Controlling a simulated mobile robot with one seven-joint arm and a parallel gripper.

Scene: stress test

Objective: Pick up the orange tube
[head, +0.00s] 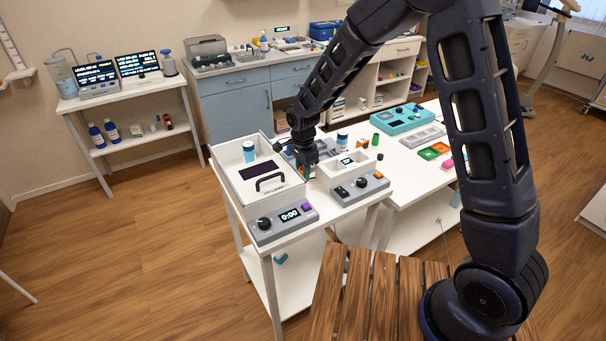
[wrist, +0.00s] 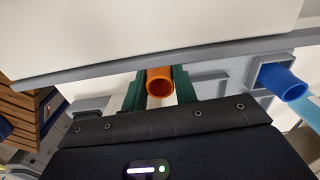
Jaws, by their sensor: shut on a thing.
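The orange tube (wrist: 159,83) is in the wrist view, between the two green fingers of my gripper (wrist: 160,90). The fingers are shut on it, one on each side, and its round open end faces the camera. In the head view my gripper (head: 306,172) is low between the two white-and-grey devices on the table. The tube shows there only as a small orange spot at the fingertips. Its lower part is hidden, so I cannot tell whether it is clear of the surface.
A blue tube (wrist: 283,82) sits in a grey holder to the right. A white device with a black handle (head: 270,183) stands left of my gripper, and another device (head: 352,180) stands right. The white table (head: 345,211) has little free room around them.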

